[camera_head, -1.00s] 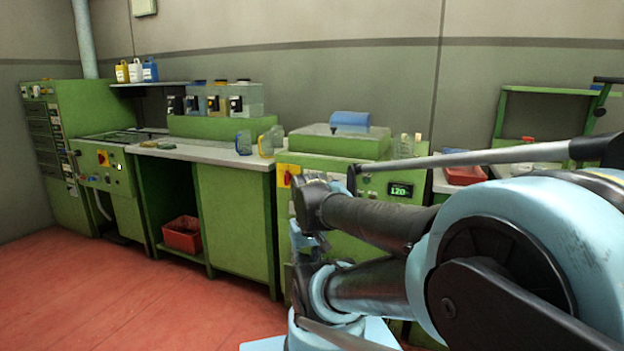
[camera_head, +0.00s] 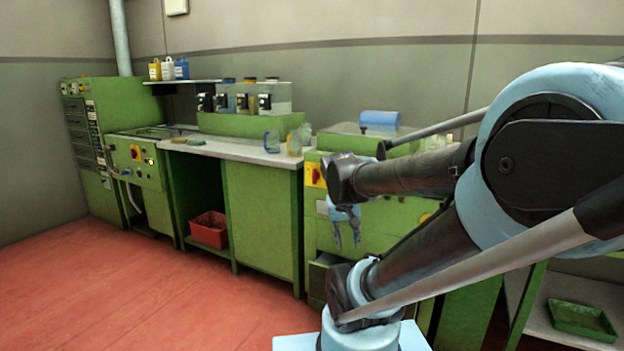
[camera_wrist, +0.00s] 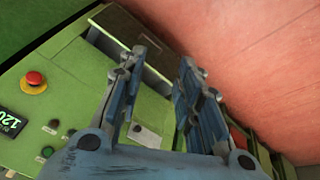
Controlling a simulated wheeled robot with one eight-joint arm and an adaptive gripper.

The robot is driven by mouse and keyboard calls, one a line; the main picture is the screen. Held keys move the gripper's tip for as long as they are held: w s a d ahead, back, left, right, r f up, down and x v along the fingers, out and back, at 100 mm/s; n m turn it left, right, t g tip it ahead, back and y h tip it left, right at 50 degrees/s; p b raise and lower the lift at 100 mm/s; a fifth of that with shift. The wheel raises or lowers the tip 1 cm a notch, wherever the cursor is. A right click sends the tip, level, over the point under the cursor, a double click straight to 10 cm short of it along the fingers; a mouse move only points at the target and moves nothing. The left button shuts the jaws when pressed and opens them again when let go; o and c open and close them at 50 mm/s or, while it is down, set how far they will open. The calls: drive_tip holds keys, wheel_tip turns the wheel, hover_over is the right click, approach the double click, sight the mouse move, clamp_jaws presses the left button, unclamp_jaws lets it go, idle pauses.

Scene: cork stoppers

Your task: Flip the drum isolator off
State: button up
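A red rotary switch on a yellow plate (camera_head: 315,175) is on the front of the green middle cabinet, just left of my arm. A similar red-and-yellow switch (camera_head: 136,152) is on the left machine's panel. No readable label tells which is the drum isolator. My gripper (camera_head: 347,238) hangs in front of the middle cabinet, fingers down, right of and below its switch. In the wrist view my gripper (camera_wrist: 160,75) is open, with nothing held between its fingers. The cabinet's red push button (camera_wrist: 34,79) and lit display (camera_wrist: 10,122) show at left there.
A grey worktop (camera_head: 235,149) carries glass jugs (camera_head: 272,142). A red bin (camera_head: 209,229) sits on a low shelf. A green tray (camera_head: 582,319) lies on a shelf at lower right. Red floor (camera_head: 150,290) is clear in front of the cabinets.

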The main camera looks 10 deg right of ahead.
drive_tip(key=w+r+m+t+h, duration=0.2)
drive_tip(key=w+r, duration=0.2)
drive_tip(key=w, duration=0.7)
drive_tip(key=w+a+r+m+t+h, duration=0.1)
drive_tip(key=w+a+r+t+h, duration=0.15)
drive_tip(key=w, duration=0.65)
drive_tip(key=w+a+r+m+t+h, duration=0.15)
drive_tip(key=w+a, duration=0.25)
drive_tip(key=w, duration=0.5)
drive_tip(key=m+t, duration=0.1)
drive_tip(key=t, duration=0.1)
approach(313, 175)
drive_tip(key=x, duration=0.9)
drive_tip(key=shift+w+d+f, duration=0.1)
drive_tip(key=shift+w+d, duration=0.05)
drive_tip(key=shift+d, duration=0.05)
drive_tip(key=c, duration=0.6)
drive_tip(key=shift+c, duration=0.3)
